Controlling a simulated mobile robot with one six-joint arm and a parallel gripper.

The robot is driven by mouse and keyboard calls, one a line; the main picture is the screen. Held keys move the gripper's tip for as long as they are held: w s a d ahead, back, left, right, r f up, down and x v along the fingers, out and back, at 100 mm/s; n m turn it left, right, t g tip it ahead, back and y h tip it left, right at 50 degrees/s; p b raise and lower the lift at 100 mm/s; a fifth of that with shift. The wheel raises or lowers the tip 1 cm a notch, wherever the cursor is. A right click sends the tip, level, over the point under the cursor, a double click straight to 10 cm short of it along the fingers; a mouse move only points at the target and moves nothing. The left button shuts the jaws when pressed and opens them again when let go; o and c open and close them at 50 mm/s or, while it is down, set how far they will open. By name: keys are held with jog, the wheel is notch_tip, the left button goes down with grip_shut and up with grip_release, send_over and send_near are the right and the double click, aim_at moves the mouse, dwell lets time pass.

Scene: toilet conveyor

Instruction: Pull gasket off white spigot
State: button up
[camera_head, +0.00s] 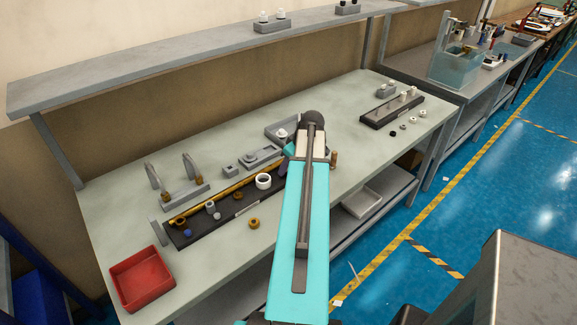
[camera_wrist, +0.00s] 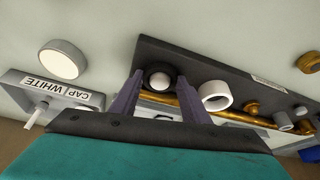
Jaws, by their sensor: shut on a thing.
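In the wrist view my gripper (camera_wrist: 161,82) has its two purple fingers on either side of a black ring, the gasket (camera_wrist: 152,69), and is shut on it. The white rounded top of the spigot (camera_wrist: 159,81) shows inside the gasket, so the gasket is still around it. Both are at the end of a dark tray (camera_wrist: 215,69). In the head view my teal arm hides the spigot and gasket, and only a bit of a purple finger of my gripper (camera_head: 284,168) shows beside it.
A white ring (camera_wrist: 215,95) stands close beside my right finger. A brass rod (camera_wrist: 240,117) runs along the tray. A grey holder labelled CAP WHITE (camera_wrist: 88,97) and a white disc (camera_wrist: 62,60) are at left. A red bin (camera_head: 142,278) stands at the bench's near left corner.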

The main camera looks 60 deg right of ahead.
jog(key=shift+r+p, duration=1.05)
jog(key=shift+r, duration=1.45)
dwell(0.9)
dwell(0.4)
